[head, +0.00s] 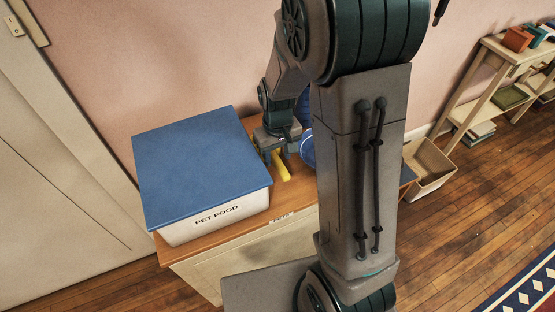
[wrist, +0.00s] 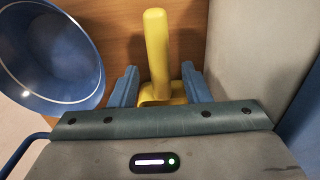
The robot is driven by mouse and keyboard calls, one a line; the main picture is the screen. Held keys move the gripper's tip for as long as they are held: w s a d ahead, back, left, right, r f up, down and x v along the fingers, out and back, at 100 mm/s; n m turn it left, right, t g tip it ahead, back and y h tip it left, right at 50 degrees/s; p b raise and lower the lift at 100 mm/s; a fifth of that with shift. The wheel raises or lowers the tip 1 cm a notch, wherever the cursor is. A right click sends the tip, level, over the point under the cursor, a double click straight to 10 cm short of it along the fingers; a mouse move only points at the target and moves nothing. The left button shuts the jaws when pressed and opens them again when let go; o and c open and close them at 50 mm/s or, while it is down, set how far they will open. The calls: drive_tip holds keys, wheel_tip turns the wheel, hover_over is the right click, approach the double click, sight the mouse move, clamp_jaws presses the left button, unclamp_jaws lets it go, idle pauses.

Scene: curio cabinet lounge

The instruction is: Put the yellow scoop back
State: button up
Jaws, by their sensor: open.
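The yellow scoop (head: 283,170) lies on the wooden cabinet top beside the white pet food bin (head: 218,222), which has a blue lid (head: 195,160) over its top. My gripper (head: 273,154) is right at the scoop and partly covers it. In the wrist view the open blue fingers (wrist: 160,82) stand on either side of the scoop (wrist: 155,45), with its handle pointing away between them. I see gaps between fingers and handle. The scoop's lower end is partly hidden by my gripper.
A blue bowl (wrist: 50,60) stands close to the left of the fingers in the wrist view; in the head view my arm hides most of it (head: 307,150). The bin's pale side (wrist: 243,45) is close on the right. A shelf (head: 490,85) stands far right.

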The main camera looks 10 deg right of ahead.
wheel_tip(320, 180, up, 8)
drive_tip(key=s+d+r+m+t, duration=0.1)
drive_tip(key=s+r, duration=0.3)
drive_tip(key=s, duration=0.2)
drive_tip(key=s+d+r+m+t, duration=0.1)
drive_tip(key=s+r, duration=0.2)
drive_tip(key=s, duration=0.4)
drive_tip(key=shift+s+d+r+t, duration=0.15)
drive_tip(key=shift+s+r+t, duration=0.15)
drive_tip(key=shift+r+t, duration=0.1)
